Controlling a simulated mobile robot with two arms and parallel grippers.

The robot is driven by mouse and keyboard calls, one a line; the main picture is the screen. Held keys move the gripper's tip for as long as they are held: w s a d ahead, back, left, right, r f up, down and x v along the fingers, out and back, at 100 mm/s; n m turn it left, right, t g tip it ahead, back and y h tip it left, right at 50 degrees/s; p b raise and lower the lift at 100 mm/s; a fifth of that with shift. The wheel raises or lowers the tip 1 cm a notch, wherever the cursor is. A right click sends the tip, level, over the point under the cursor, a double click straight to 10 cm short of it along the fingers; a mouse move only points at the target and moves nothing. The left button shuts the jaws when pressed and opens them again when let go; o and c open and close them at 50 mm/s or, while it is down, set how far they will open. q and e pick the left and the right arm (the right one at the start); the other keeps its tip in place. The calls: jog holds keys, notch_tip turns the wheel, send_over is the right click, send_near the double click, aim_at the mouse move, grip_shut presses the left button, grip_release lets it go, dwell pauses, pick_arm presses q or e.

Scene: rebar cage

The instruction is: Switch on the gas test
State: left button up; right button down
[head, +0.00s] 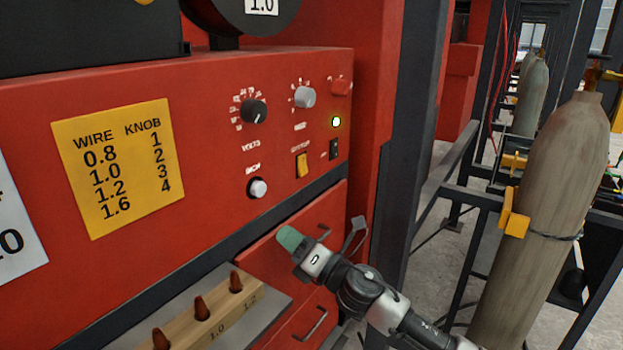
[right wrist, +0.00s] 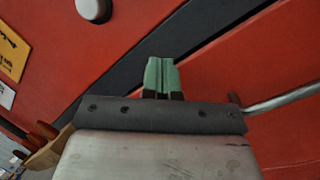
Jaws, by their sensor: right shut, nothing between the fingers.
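The red welder panel (head: 215,150) carries the controls. A yellow rocker switch (head: 302,165) sits under a small label that I cannot read clearly; it may be the gas test. A white round button (head: 258,188) labelled INCH is at its lower left. My right gripper (head: 290,238), with green fingertips, is below the panel and apart from the switch. It is shut and empty. In the right wrist view its fingertips (right wrist: 163,76) are together, with the pale button (right wrist: 93,8) at the top. My left gripper is not in view.
Beside the switch are a black rocker (head: 334,149), a lit lamp (head: 336,122), a black knob (head: 254,111) and a grey knob (head: 305,97). Below are drawer handles (head: 312,323) and a wooden tip rack (head: 225,318). A gas cylinder (head: 545,190) stands right.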

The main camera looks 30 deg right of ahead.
jog(key=r+n+g+y, duration=0.2)
jog(key=r+n, duration=0.1)
jog(key=n, duration=0.3)
jog(key=s+r+n+g+y, duration=0.1)
jog(key=r+n+g, duration=0.2)
jog(key=n, duration=0.4)
jog(key=r+n+g+y, duration=0.2)
jog(key=r+n, duration=0.2)
jog(key=n, duration=0.2)
jog(key=shift+s+d+n+g+y, duration=0.25)
jog(key=shift+d+n+g+y, duration=0.05)
jog(key=shift+d, duration=0.1)
jog(key=n+g+h, duration=0.2)
jog(key=n+h, duration=0.6)
jog(key=h, duration=0.1)
send_near(305, 173)
jog(key=s+f+v, duration=0.1)
jog(key=v, duration=0.6)
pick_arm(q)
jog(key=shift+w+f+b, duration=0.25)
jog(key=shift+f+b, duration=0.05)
pick_arm(e)
jog(key=shift+w, duration=0.35)
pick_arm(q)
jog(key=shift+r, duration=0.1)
pick_arm(e)
jog(key=shift+a+f, duration=0.1)
